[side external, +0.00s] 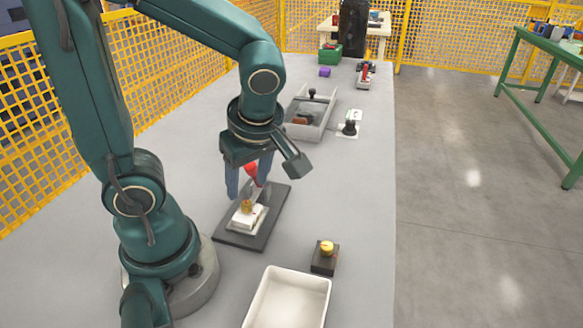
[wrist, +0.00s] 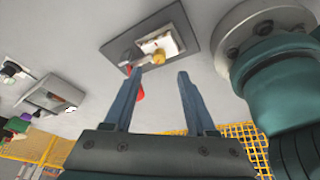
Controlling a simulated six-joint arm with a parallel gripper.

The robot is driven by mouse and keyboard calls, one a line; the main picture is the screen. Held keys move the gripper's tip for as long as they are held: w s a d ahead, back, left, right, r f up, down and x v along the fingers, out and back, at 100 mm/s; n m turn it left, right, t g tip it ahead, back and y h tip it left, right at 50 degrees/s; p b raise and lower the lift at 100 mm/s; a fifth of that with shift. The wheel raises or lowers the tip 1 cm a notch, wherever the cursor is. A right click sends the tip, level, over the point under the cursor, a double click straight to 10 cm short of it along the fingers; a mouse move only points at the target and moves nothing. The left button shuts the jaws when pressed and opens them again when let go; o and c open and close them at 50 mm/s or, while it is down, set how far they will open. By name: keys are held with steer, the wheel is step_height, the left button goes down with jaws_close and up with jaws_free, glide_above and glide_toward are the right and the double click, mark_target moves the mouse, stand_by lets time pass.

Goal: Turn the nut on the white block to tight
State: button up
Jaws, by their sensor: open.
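The white block (side external: 248,219) sits on a dark grey plate (side external: 233,238) on the table, below my gripper. A brass-coloured nut (side external: 246,206) stands on top of the block. In the wrist view the white block (wrist: 176,43) and the nut (wrist: 158,57) lie beyond the fingertips. A red-handled thing (side external: 251,170) is at the plate, partly hidden by my gripper; its red part (wrist: 139,95) shows by the left finger in the wrist view. My gripper (side external: 248,194) is open, and its fingers (wrist: 172,73) are apart with nothing between them. The nut's tightness cannot be told.
An empty white tray (side external: 270,282) and a dark block with a yellow knob (side external: 326,249) stand toward the front right. A grey bin (side external: 321,108) with parts and a small black-knobbed item (side external: 350,127) are behind. Yellow mesh fence (side external: 190,60) lines the far left side.

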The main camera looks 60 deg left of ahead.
mark_target(247, 203)
steer(key=shift+w+a+f+n+g+h, duration=0.1)
steer(key=shift+a+f+n+g, duration=0.3)
steer(key=shift+f+n, duration=0.5)
steer(key=shift+w+a+f+n+g+h, duration=0.1)
steer(key=shift+a+f+n+g, duration=0.25)
steer(key=shift+f+n, duration=0.55)
steer(key=shift+w+a+f+n+g+h, duration=0.1)
steer(key=shift+a+f+n+g, duration=0.3)
steer(key=shift+f+n, duration=0.5)
steer(key=shift+d+f, duration=0.1)
steer(key=shift+f, duration=0.05)
jaws_close()
